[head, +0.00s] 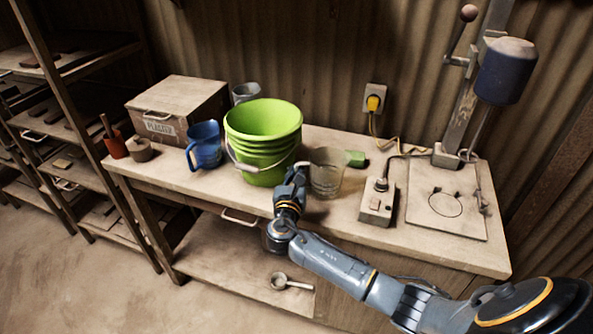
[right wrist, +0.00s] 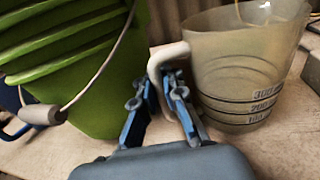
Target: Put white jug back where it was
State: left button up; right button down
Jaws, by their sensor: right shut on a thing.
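The white jug (head: 328,172) is translucent, with measuring marks on its side. It stands upright on the workbench, just right of the green bucket. It also shows in the right wrist view (right wrist: 246,70), where its base looks to be on the bench top. My right gripper (head: 293,182) is at the jug's left side, between the jug and the bucket. In the right wrist view its fingers (right wrist: 163,98) are shut on the jug's white handle (right wrist: 158,66). My left gripper is not in view.
The green bucket (head: 264,135) stands close left of the gripper. A blue jug (head: 205,146) is further left, before a plaster box (head: 170,112). A green block (head: 355,158) lies behind the white jug. A switch box (head: 378,203) and the press (head: 440,205) are on the right.

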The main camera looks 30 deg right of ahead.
jog(key=c, duration=1.7)
grip_release()
jog(key=v, duration=1.2)
jog(key=shift+b, duration=0.4)
